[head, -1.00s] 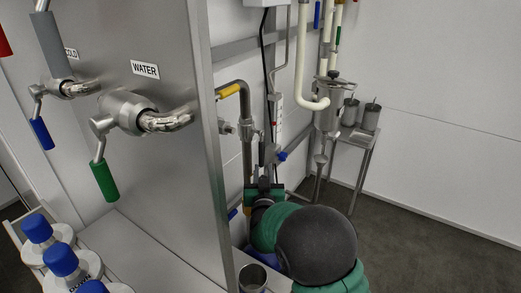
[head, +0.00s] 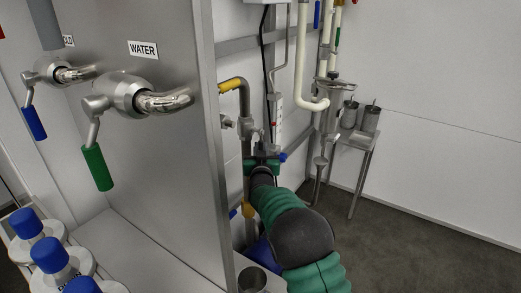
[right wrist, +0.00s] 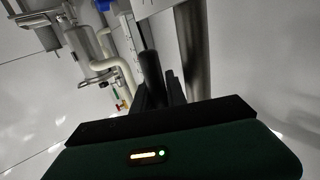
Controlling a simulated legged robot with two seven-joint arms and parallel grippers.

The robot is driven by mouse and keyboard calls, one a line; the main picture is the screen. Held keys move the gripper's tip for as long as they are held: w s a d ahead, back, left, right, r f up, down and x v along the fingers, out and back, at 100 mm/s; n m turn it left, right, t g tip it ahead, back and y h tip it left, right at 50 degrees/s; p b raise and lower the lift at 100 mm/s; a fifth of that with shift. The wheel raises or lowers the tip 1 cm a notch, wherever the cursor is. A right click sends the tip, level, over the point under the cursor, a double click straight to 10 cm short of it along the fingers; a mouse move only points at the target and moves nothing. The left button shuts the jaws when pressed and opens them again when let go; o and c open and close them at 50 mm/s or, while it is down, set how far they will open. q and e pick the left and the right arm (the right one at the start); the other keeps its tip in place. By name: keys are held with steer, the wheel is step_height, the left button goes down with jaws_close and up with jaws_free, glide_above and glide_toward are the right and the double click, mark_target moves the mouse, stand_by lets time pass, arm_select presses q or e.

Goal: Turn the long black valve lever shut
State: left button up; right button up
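A dark, long upright piece that looks like the black valve lever (right wrist: 151,68) stands in the right wrist view, in line with my right gripper's fingers. My right gripper (right wrist: 157,94) has its dark fingers close to the lever's lower part, seemingly one on each side. Whether they touch it is unclear. In the head view my right gripper (head: 262,157) is at the grey vertical pipe (head: 246,140) behind the steel panel, and it hides most of the lever there. My left gripper is in neither view.
The steel panel (head: 150,170) stands close on the left, with a green-handled tap (head: 97,167) and a blue-handled tap (head: 34,122). Blue-capped bottles (head: 48,255) stand lower left. A small table with metal cups (head: 358,122) is behind right. The floor at right is clear.

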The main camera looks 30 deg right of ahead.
jaws_close()
steer(key=shift+f, duration=0.1)
stand_by(1.0)
